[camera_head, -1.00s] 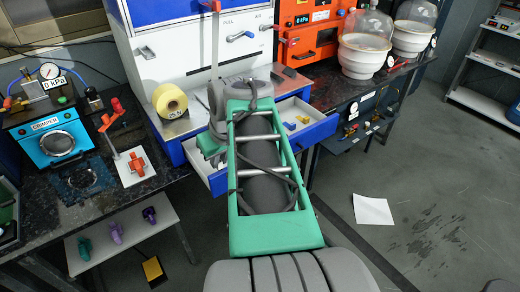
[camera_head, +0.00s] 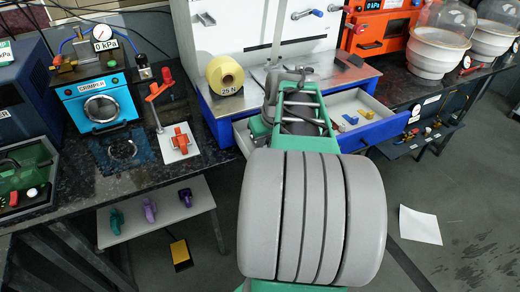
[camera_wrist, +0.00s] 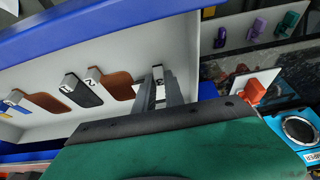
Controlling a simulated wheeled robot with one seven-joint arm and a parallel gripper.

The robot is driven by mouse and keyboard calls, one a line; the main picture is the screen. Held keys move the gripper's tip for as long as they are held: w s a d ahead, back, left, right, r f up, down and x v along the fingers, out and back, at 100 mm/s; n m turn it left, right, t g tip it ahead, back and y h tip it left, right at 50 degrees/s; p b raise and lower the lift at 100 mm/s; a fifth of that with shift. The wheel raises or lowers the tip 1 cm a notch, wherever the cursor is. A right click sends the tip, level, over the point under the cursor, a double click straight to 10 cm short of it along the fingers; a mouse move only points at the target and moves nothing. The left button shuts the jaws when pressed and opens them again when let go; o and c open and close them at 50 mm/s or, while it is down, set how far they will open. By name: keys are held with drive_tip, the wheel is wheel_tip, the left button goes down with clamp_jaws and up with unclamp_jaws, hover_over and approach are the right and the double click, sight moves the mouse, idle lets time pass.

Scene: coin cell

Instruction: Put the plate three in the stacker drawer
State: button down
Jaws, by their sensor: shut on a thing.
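The open stacker drawer (camera_head: 384,130) has a blue front and a pale interior. It fills the left of the wrist view (camera_wrist: 60,128). My gripper (camera_wrist: 160,92) is over the drawer in the wrist view, shut on a small grey piece with a white label, apparently plate three (camera_wrist: 158,73). Its number is too small to read surely, and I cannot tell whether it touches the drawer floor. Beside it are a brown plate (camera_wrist: 119,84), a dark plate labelled 1 (camera_wrist: 84,93) and another brown plate (camera_wrist: 43,101). In the head view my arm hides the gripper.
The blue crimper (camera_head: 98,105) and an orange clamp stand (camera_head: 180,140) are further left. Small coloured pieces (camera_head: 350,119) lie in the drawer's right part. White glass-domed vessels (camera_head: 436,55) stand right.

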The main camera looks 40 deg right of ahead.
drive_tip(key=shift+s+f, duration=0.15)
drive_tip(key=shift+f, duration=0.55)
drive_tip(key=shift+s+r, duration=0.1)
drive_tip(key=shift+r, duration=0.1)
drive_tip(key=c, duration=1.4)
unclamp_jaws()
drive_tip(key=shift+c, duration=0.2)
drive_tip(key=p+v, duration=0.2)
drive_tip(key=v, duration=1)
drive_tip(key=w+a+f+n+y, duration=0.1)
drive_tip(key=a+f, duration=0.2)
drive_tip(key=a, duration=0.4)
drive_tip(key=w+a+f+n, duration=0.1)
drive_tip(key=w+a+f, duration=0.1)
drive_tip(key=a+f, duration=0.35)
drive_tip(key=s+a+f+g, duration=0.1)
drive_tip(key=s+a+f, duration=0.2)
drive_tip(key=a, duration=0.4)
drive_tip(key=s+a+f+n+g, duration=0.1)
drive_tip(key=s+a+f, duration=0.1)
drive_tip(key=a, duration=0.4)
drive_tip(key=shift+s+a+f+n, duration=0.3)
drive_tip(key=shift+s+a+f, duration=0.1)
drive_tip(key=shift+f, duration=0.2)
